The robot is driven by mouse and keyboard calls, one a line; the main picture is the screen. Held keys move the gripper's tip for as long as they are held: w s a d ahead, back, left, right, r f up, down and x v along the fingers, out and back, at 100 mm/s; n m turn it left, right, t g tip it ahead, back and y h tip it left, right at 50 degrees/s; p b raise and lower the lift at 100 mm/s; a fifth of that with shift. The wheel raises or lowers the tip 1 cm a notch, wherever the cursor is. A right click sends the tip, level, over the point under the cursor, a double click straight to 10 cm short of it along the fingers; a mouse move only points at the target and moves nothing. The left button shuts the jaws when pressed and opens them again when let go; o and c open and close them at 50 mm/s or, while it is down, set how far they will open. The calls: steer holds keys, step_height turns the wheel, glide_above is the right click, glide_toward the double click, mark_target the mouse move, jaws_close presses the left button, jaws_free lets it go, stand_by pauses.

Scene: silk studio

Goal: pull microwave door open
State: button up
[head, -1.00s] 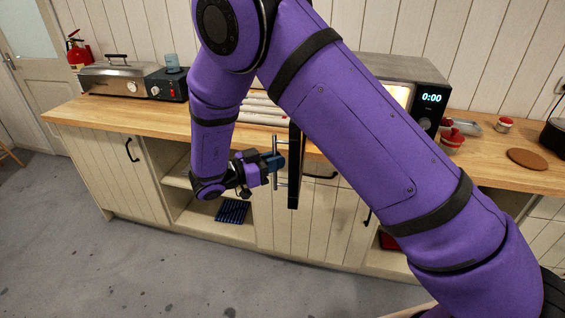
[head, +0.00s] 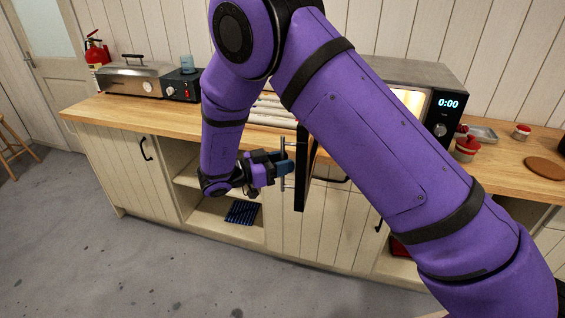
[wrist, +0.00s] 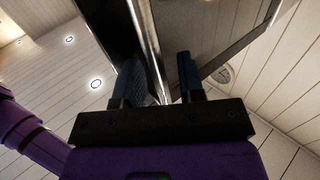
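The microwave (head: 425,71) stands on the counter, its lit interior partly hidden behind my arm. Its dark door (head: 302,172) is swung well out, almost edge-on in the head view. A slim upright handle (head: 283,148) runs along the door's left face. My gripper (head: 284,166) is at the handle, its blue fingers reaching it from the left. In the wrist view the fingers (wrist: 160,82) stand apart, with a narrow bright bar between them and the dark door beyond. No firm grip on the handle shows.
The wooden counter (head: 508,170) carries a toaster-like steel appliance (head: 135,78) at left and red-lidded jars (head: 467,148) at right. Cabinets and open shelves with a blue rack (head: 241,212) lie below. Grey floor (head: 100,250) is free at lower left.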

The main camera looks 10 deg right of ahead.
steer(key=v, duration=1)
steer(key=shift+a, duration=0.35)
steer(key=shift+s, duration=0.1)
